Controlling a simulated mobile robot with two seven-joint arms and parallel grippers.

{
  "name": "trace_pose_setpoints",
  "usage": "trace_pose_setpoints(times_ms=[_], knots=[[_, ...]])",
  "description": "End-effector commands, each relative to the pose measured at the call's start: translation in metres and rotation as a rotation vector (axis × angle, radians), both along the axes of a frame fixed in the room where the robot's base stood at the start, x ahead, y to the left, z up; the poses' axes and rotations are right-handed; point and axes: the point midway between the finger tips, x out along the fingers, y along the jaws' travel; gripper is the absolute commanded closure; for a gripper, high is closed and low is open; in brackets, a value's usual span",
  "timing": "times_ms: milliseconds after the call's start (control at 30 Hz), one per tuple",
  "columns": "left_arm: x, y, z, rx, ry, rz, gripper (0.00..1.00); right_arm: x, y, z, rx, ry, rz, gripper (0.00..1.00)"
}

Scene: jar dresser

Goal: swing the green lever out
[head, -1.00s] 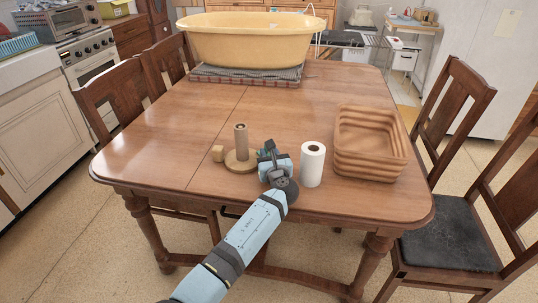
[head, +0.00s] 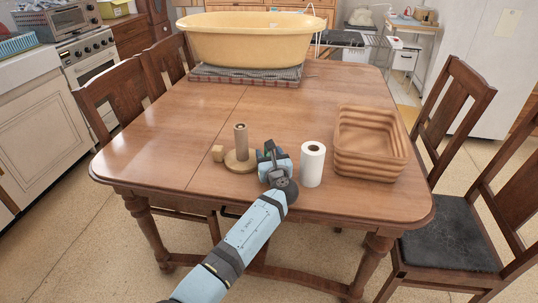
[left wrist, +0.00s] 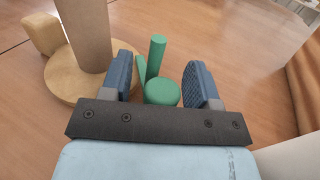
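The green lever (left wrist: 157,58) shows in the left wrist view as an upright green rod with a round green knob or disc in front and a thin green piece at its left. It stands beside a wooden stand (left wrist: 65,85) with a round base and thick post; the stand also shows in the head view (head: 240,163). My left gripper (left wrist: 159,72) is open, with one blue finger on each side of the lever and gaps between. In the head view my left gripper (head: 269,157) hides most of the lever. My right gripper is not in view.
A white paper roll (head: 312,165) stands close to the right of my left gripper. A ribbed brown basket (head: 370,160) is further right. A small wooden block (head: 218,153) sits left of the stand. A yellow tub (head: 250,45) is at the back. The table's middle (head: 220,110) is clear.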

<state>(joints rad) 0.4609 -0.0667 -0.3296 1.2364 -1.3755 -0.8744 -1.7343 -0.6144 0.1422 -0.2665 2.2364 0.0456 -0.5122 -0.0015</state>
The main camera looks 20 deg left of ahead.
Motion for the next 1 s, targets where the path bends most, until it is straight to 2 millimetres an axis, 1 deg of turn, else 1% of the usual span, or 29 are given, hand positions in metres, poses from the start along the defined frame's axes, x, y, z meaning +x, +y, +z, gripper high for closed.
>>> trace_pose_setpoints(times_ms=[233, 367, 467, 633, 767, 1000], knots=[[0.000, 0.000, 0.001, 0.000, -0.001, 0.000, 0.45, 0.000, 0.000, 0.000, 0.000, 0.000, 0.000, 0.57], [0.000, 0.000, 0.011, -0.002, -0.003, 0.000, 0.45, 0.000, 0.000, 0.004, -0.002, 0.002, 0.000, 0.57], [0.000, 0.000, 0.028, -0.002, -0.005, 0.000, 0.45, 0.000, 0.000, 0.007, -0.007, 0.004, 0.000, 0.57], [0.000, 0.000, 0.070, -0.004, -0.006, 0.000, 0.45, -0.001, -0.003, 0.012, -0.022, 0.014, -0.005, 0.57], [0.000, 0.000, 0.102, -0.002, -0.005, -0.001, 0.45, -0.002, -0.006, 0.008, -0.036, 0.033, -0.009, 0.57], [0.000, 0.000, 0.159, -0.001, -0.005, 0.000, 0.45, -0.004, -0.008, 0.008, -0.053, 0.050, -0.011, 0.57]])
